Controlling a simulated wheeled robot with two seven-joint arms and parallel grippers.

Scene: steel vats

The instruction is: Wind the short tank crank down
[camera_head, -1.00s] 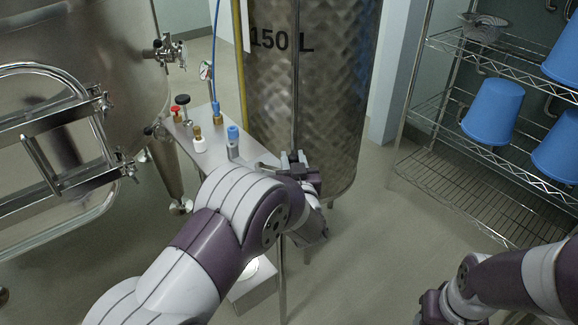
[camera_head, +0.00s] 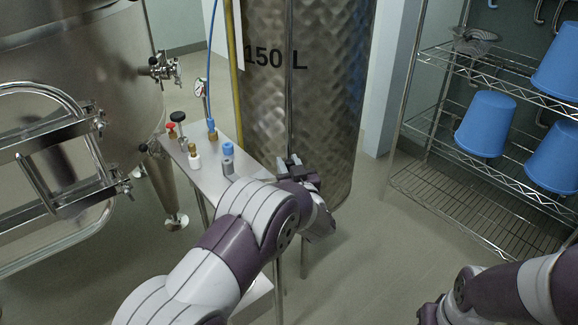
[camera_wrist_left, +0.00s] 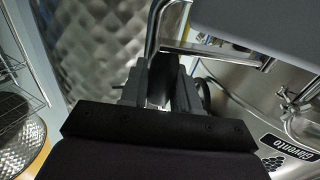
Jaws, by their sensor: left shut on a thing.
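The steel tank marked 150 L (camera_head: 265,105) stands at the centre of the head view. My left gripper (camera_head: 293,168) is low in front of its wall, at the right end of a small steel bench. In the left wrist view its jaws (camera_wrist_left: 160,82) are shut on a dark grip, which I take to be the crank handle (camera_wrist_left: 160,76). A bent steel rod (camera_wrist_left: 153,38) rises beside the jaws and seems to belong to the crank. My forearm and hand hide most of the crank in the head view. My right gripper (camera_head: 428,312) is partly visible at lower right; its fingers are unclear.
The steel bench (camera_head: 208,180) carries a blue-capped fitting (camera_head: 228,150), a red knob and a small gauge. A large vat (camera_head: 80,50) with a framed hatch stands left. A wire shelf (camera_head: 440,190) with blue buckets (camera_head: 486,123) stands right. Open floor lies between.

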